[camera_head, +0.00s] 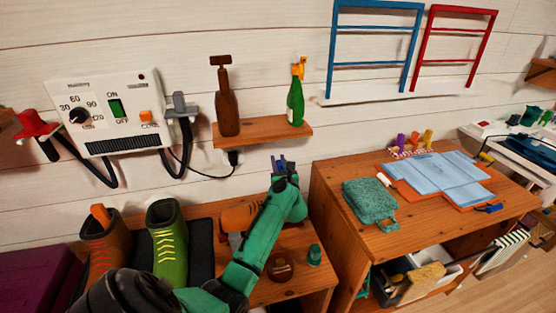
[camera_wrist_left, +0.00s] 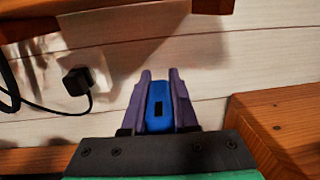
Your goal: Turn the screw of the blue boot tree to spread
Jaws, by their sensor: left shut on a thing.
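My left gripper (camera_head: 279,163) is raised in front of the wall, below the small shelf's right end. In the left wrist view its purple fingers (camera_wrist_left: 158,100) are shut on a blue block with a dark slot, which looks like part of the blue boot tree (camera_wrist_left: 158,94). The rest of that piece and its screw cannot be made out. A green boot (camera_head: 168,255) with yellow laces stands upright on the bench at left. Beside it is a brown boot (camera_head: 103,256) with an orange piece (camera_head: 100,215) in its top. My right gripper is not in view.
A wall shelf (camera_head: 262,132) holds a brown bottle (camera_head: 227,105) and a green spray bottle (camera_head: 295,100). A control box (camera_head: 105,112) with hoses hangs left. A wooden table (camera_head: 345,245) stands right.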

